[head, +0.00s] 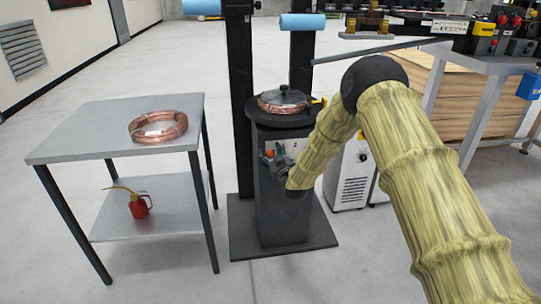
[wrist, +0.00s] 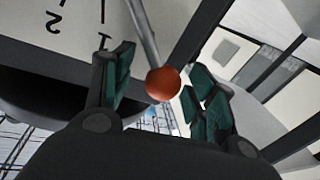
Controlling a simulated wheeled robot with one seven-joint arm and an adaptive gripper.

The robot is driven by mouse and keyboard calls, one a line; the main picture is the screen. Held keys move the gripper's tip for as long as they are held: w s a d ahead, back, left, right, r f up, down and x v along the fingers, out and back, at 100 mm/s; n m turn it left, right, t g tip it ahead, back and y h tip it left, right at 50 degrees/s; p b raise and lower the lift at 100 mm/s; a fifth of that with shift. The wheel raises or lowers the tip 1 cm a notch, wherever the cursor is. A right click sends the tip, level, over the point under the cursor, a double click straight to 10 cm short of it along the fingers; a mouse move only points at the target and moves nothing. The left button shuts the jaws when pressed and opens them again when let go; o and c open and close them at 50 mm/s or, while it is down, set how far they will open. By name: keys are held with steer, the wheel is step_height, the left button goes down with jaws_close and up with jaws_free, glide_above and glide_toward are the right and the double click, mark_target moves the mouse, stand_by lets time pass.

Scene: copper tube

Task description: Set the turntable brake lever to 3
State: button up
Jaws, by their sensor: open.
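The turntable (head: 284,108) stands on a dark pedestal with a copper coil on top. In the wrist view the brake lever shows as a thin metal rod with a red-orange ball knob (wrist: 163,84). The knob appears between the two green-padded fingers of my gripper (wrist: 160,88), which is open; I cannot tell whether they touch it. A pale dial plate (wrist: 55,28) behind the lever bears a "2" and another mark; no "3" is readable. In the head view my gripper (head: 274,160) is at the upper front of the pedestal, and my arm partly covers it.
A grey table (head: 85,130) at left holds a copper coil (head: 158,127), with a red oil can (head: 139,205) on its lower shelf. A workbench (head: 490,62) stands at right, with a white cabinet (head: 348,185) behind my arm. The floor in front is clear.

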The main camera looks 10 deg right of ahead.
steer(key=shift+w, duration=0.1)
steer(key=shift+c, duration=0.5)
jaws_close()
